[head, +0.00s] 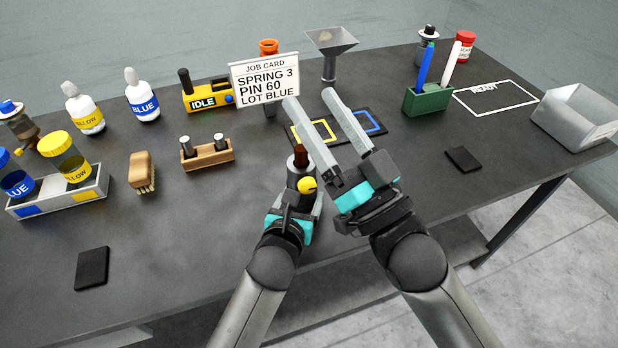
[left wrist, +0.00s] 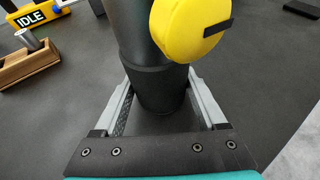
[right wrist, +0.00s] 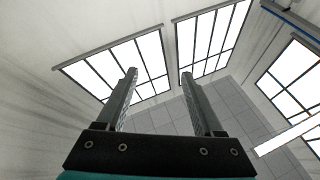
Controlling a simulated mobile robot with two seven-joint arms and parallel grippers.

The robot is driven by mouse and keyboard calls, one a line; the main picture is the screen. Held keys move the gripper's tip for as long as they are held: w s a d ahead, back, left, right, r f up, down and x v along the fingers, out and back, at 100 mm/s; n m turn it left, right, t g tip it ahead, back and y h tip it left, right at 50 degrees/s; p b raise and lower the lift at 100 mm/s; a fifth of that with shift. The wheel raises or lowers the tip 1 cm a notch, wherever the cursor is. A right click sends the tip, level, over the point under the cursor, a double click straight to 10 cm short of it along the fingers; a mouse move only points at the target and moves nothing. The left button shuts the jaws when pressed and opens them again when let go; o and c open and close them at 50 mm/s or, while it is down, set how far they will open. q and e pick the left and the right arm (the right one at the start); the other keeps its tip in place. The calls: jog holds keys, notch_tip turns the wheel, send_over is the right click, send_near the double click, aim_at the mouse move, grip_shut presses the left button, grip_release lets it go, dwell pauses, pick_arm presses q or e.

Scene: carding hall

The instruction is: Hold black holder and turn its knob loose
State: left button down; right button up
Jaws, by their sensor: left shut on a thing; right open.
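The black holder (head: 296,163) stands upright near the table's front edge, with a brown piece at its top. Its round yellow knob (head: 307,185) sticks out from its side. My left gripper (head: 292,195) is shut around the holder's lower body; in the left wrist view the fingers flank the dark cylinder (left wrist: 160,88), with the yellow knob (left wrist: 188,28) above them and a black bar across it. My right gripper (head: 309,97) is open and empty, raised to the right of the holder. Its fingers point away from the knob, and the right wrist view shows only windows, wall and floor between them.
A job card (head: 265,80) stands behind the holder. Yellow and blue framed pads lie behind my right gripper. A wooden block (head: 207,155) with metal pins and a brush (head: 142,172) lie to the left. A green pen box (head: 427,101) stands to the right. The front right table is mostly clear.

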jog(key=s+a+r+n+g+y, duration=0.3)
jog(key=a+r+n+g+y, duration=0.15)
jog(key=n+g+y, duration=0.4)
jog(key=s+a+r+n+g+y, duration=0.35)
jog(key=r+n+g+y, duration=0.2)
jog(key=n, duration=0.55)
jog(key=s+a+f+n+g+h, duration=0.1)
jog(key=s+a+n+g+h, duration=0.3)
jog(key=n+g, duration=0.75)
jog(key=n+t+h, duration=0.3)
jog(key=t+h, duration=0.3)
jog(key=h, duration=1.5)
send_near(309, 181)
jog(key=f, duration=0.3)
jog(key=a+f, duration=0.1)
jog(key=f, duration=0.5)
jog(key=shift+s+a+f, duration=0.1)
jog(key=shift+a+f, duration=0.15)
jog(key=shift+a, duration=0.1)
